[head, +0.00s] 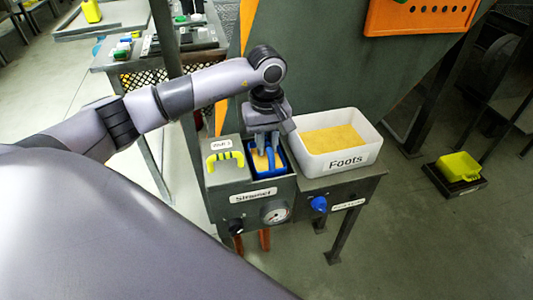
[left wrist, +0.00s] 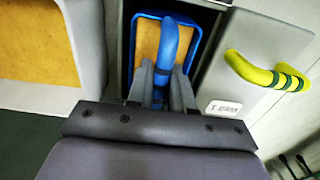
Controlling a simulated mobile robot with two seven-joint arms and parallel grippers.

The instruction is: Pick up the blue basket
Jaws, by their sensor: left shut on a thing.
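The blue basket (head: 263,171) sits in the opening of the grey strainer box (head: 268,192), with yellowish material inside it. In the left wrist view the basket (left wrist: 190,42) shows its blue rim and a blue handle (left wrist: 167,45) arching over it. My left gripper (head: 265,148) comes from above, and its fingers are shut on the handle. The left wrist view shows the fingers (left wrist: 162,85) on both sides of the handle. The basket's lower part is hidden in the box. My right gripper is not in view.
A white bin labelled Foots (head: 343,161), with yellow material, stands right of the basket. A grey lid with a yellow-green handle (head: 226,157) is on the left. A gauge (head: 276,213) and a blue knob (head: 320,204) are on the front. A yellow container (head: 458,167) stands at far right.

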